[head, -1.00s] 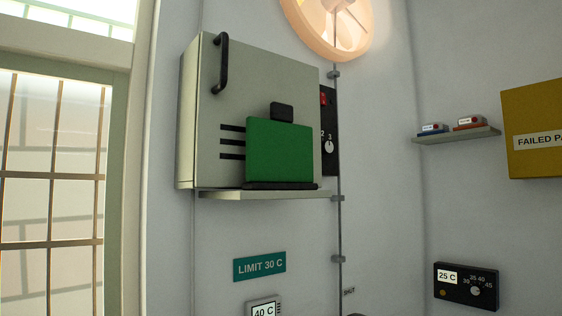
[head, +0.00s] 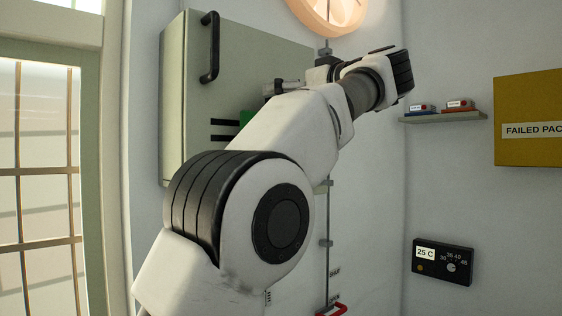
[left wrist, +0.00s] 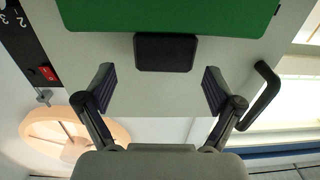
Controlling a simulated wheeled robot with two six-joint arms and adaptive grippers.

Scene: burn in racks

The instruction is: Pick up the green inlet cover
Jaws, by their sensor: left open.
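The green inlet cover (left wrist: 170,16) fills the top of the left wrist view, with its black grip tab (left wrist: 166,52) below it against the pale cabinet front. My left gripper (left wrist: 159,85) is open and empty. Its two fingers point toward the tab, one to each side, and appear apart from it. In the head view only a sliver of the green cover (head: 245,118) shows beside dark slots; my left arm hides the rest. My left gripper (head: 282,88) is partly seen there, in front of the cabinet. My right gripper is not in view.
The pale cabinet (head: 255,50) has a black handle (head: 209,48). On the right are a small shelf (head: 445,118), a yellow box (head: 530,105) and a black dial panel (head: 443,262). A gridded window is at left.

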